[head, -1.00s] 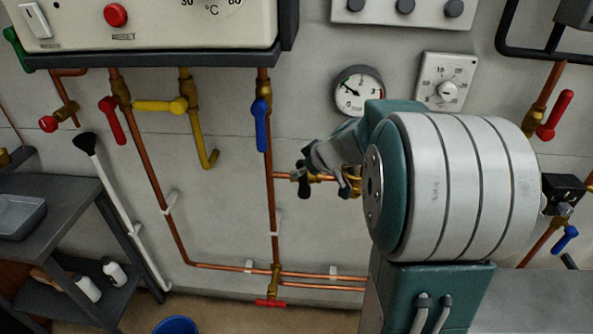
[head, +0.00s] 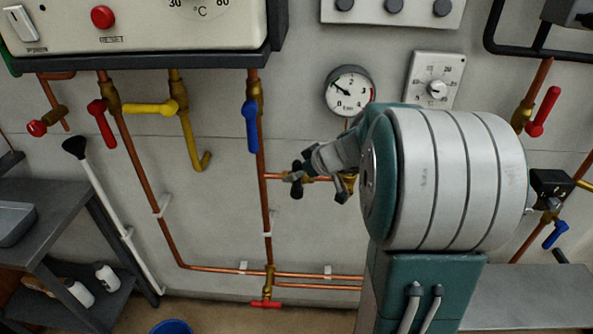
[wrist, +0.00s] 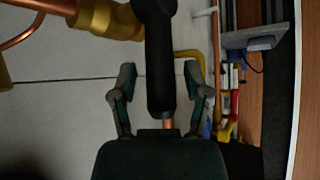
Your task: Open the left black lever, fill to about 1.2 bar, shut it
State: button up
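The black lever (wrist: 160,60) stands between the two fingers of my gripper (wrist: 158,85) in the wrist view. The fingers are spread, with a gap visible on each side of the lever. In the head view my gripper (head: 305,172) is at the dark lever (head: 297,190), on the short copper branch right of the blue-handled pipe. The round pressure gauge (head: 349,92) hangs above; its needle points up and left, roughly near 1, too small to read exactly.
A blue lever (head: 251,125), a yellow lever (head: 153,107) and a red lever (head: 102,122) sit under the boiler (head: 140,30) at left. A thermostat dial (head: 434,82) is right of the gauge. A grey shelf (head: 55,215) stands at lower left.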

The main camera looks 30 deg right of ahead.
jog(key=shift+r, duration=0.2)
jog(key=shift+s+d+r, duration=0.15)
jog(key=shift+s+r, duration=0.05)
jog(key=v, duration=1.1)
jog(key=shift+s, duration=0.1)
jog(key=s+a+f+m+g+h, duration=0.1)
jog(key=s+a+m+h, duration=0.1)
jog(key=s+a, duration=0.5)
jog(key=s+a+f+m+g+h, duration=0.1)
jog(key=s+a+m+g, duration=0.1)
jog(key=s+a, duration=0.6)
jog(key=a, duration=0.5)
jog(key=shift+s+a+f+h, duration=0.2)
jog(key=shift+a+h, duration=0.05)
jog(key=shift+h, duration=0.15)
